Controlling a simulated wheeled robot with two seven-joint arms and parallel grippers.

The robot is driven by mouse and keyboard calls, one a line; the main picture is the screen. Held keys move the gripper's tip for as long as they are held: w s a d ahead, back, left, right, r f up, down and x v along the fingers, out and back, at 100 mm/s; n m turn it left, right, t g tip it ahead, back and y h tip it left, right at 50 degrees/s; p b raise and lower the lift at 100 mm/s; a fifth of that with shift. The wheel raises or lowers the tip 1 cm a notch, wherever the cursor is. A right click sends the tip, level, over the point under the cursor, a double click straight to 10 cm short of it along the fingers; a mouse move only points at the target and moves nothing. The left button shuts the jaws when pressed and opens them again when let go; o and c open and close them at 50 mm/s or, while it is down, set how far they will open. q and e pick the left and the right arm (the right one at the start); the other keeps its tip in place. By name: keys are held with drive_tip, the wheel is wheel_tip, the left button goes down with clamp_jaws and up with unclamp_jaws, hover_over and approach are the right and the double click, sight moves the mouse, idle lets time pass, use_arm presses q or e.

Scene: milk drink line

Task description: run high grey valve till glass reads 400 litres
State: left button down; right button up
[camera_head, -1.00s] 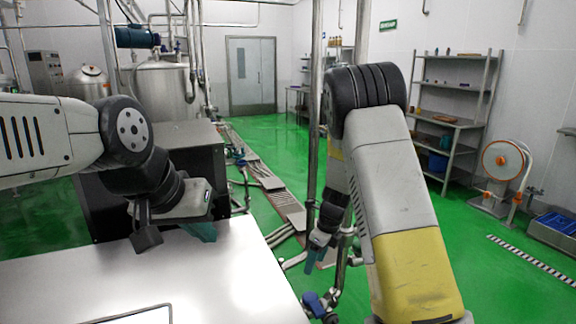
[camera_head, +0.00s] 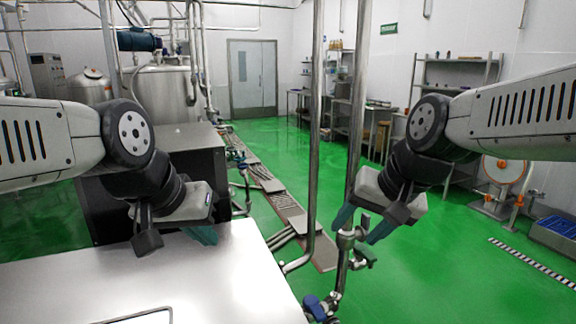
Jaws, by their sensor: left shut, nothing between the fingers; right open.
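A valve with a grey-green handle (camera_head: 364,256) sits on the right-hand upright steel pipe (camera_head: 355,130). My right gripper (camera_head: 360,226) is open, its two teal fingers pointing down on either side of the valve's upper part in the picture. I cannot tell whether they touch it. A lower valve with a blue handle (camera_head: 316,306) is at the bottom of the pipework. My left gripper (camera_head: 204,236) is shut and empty, over the far edge of the steel table. I cannot make out a level glass or any litre reading.
The bare steel table (camera_head: 190,275) fills the lower left. A second upright pipe (camera_head: 315,120) stands left of the valve pipe. A dark cabinet (camera_head: 185,150) is behind my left gripper. A hose reel (camera_head: 503,166) and shelves stand at the right. Green floor lies open between.

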drive_tip(key=s+n, duration=0.1)
drive_tip(key=s+d+n, duration=0.1)
drive_tip(key=s+n, duration=0.1)
drive_tip(key=shift+s+d+r+t+h, duration=0.15)
drive_tip(key=shift+s+r+t+h, duration=0.05)
drive_tip(key=shift+r+t+h, duration=0.2)
